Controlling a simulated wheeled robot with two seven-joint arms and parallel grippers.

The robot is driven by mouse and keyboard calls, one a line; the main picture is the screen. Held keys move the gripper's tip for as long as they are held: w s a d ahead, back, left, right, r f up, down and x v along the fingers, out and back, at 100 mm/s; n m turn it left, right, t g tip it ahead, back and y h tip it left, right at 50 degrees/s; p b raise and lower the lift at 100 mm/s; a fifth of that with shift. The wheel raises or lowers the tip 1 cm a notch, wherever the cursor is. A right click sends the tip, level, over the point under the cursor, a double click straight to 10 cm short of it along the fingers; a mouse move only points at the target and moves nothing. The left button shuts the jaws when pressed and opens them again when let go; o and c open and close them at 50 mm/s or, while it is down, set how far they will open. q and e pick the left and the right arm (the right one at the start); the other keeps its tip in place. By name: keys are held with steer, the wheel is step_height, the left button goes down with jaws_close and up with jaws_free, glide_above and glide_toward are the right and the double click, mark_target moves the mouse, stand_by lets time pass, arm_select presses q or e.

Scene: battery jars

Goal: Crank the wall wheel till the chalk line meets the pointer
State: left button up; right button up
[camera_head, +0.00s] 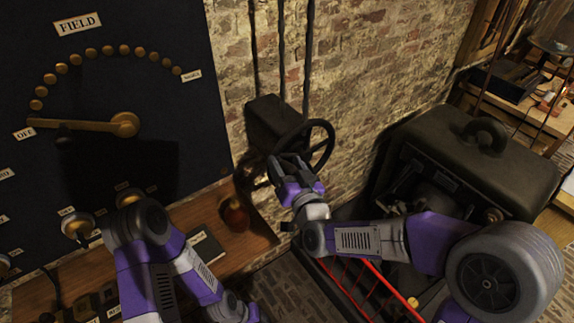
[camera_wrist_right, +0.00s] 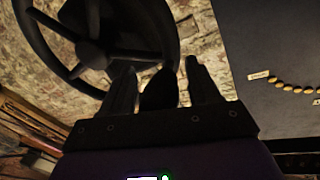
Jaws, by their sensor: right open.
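The dark spoked wall wheel (camera_head: 331,140) stands out from a dark box (camera_head: 268,122) on the brick wall. My right gripper (camera_head: 288,168) is at the wheel's lower left, its fingers close to the rim. In the right wrist view the wheel (camera_wrist_right: 90,52) fills the upper left. There the gripper's fingers (camera_wrist_right: 163,85) are apart, with a dark rounded piece between them, perhaps the wheel's handle. I cannot tell whether they touch it. I cannot make out a chalk line or a pointer. My left arm shows at the lower left, but its gripper does not.
A dark FIELD panel (camera_head: 110,165) with brass studs and a brass lever (camera_head: 90,126) stands at the left. A reddish-brown rounded object (camera_head: 235,215) sits on the wooden ledge below.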

jaws_close()
steer(key=shift+d, duration=0.1)
steer(key=shift+w+d+r, duration=0.1)
steer(key=shift+r, duration=0.05)
stand_by(0.3)
steer(key=shift+r+m, duration=0.1)
steer(key=shift+m, duration=0.2)
